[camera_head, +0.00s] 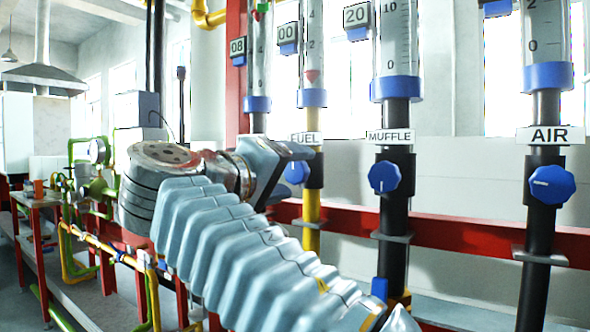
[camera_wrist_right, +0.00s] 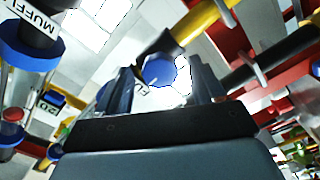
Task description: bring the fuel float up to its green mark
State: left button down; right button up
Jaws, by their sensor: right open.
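The FUEL label (camera_head: 305,138) is on the second column from the left. Its clear tube (camera_head: 312,40) holds a small red float (camera_head: 312,76) low in the scale, near the blue base ring. The tube's top is cut off, and I see no green mark on it. The blue FUEL knob (camera_head: 297,172) is below the label, partly behind my right gripper (camera_head: 284,168). In the right wrist view the blue knob (camera_wrist_right: 160,70) appears between the two spread fingers of my open right gripper (camera_wrist_right: 163,84). I cannot tell whether they touch it. My left gripper is not in view.
The MUFFLE knob (camera_head: 384,177) and AIR knob (camera_head: 552,184) are on black columns to the right. A red rail (camera_head: 455,231) runs behind the columns. Another tube (camera_head: 258,70) stands to the left. Yellow and green pipework (camera_head: 75,225) is at far left.

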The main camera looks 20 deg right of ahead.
jog(key=shift+x, duration=1.05)
jog(key=shift+a, duration=0.1)
jog(key=shift+c, duration=0.4)
jog(key=c, duration=1)
jog(key=shift+n, duration=0.3)
